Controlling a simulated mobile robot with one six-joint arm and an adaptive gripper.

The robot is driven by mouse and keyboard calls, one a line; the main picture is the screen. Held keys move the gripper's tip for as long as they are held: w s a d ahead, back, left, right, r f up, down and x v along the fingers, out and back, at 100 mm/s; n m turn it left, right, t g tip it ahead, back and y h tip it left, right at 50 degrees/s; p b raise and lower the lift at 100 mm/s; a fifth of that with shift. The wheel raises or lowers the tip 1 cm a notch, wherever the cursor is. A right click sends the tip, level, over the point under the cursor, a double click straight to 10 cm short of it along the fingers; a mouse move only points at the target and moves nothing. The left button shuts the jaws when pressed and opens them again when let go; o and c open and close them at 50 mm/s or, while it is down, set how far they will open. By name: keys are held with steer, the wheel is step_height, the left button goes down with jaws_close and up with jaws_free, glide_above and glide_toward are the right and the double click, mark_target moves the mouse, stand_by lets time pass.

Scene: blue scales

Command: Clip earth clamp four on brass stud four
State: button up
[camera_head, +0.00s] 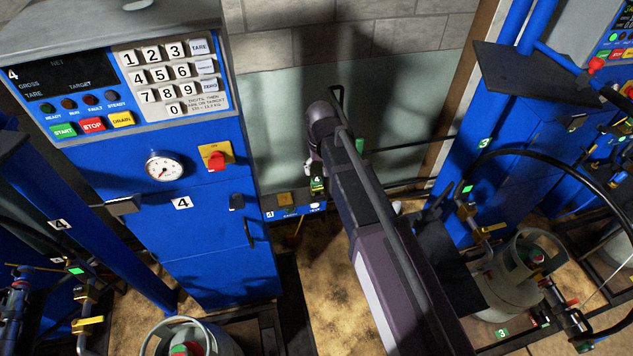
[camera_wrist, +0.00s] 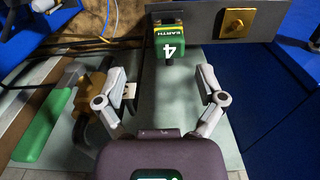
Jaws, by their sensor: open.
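Earth clamp four (camera_wrist: 169,50) is a green block marked "EARTH" and "4". In the wrist view it sits at the front edge of a grey plate, at top centre. Brass stud four (camera_wrist: 237,23) is a gold-coloured piece on the same plate, right of the clamp and apart from it. My gripper (camera_wrist: 165,85) is open and empty, its fingers spread to either side of the clamp's line. The clamp appears just beyond the fingertips. In the head view the green clamp (camera_head: 317,185) shows beside my arm, with the stud (camera_head: 284,199) left of it. My fingertips are mostly hidden there.
A blue scale cabinet (camera_head: 190,240) marked 4 stands left, with a keypad on top. Scale 3's blue column (camera_head: 478,160) and a gas cylinder (camera_head: 505,280) are on the right. In the wrist view a green-handled brass fitting (camera_wrist: 92,85) lies close by the left finger.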

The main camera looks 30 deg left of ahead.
mark_target(317, 180)
steer(key=shift+s+a+r, duration=0.15)
steer(key=shift+s+a, duration=0.1)
steer(key=shift+a, duration=0.3)
steer(key=shift+f, duration=0.2)
step_height(317, 180, down, 9)
steer(key=b, duration=0.9)
steer(key=shift+r, duration=0.2)
stand_by(0.9)
jaws_close()
steer(key=shift+r, duration=0.25)
steer(key=shift+r+p, duration=0.85)
steer(key=shift+p, duration=0.25)
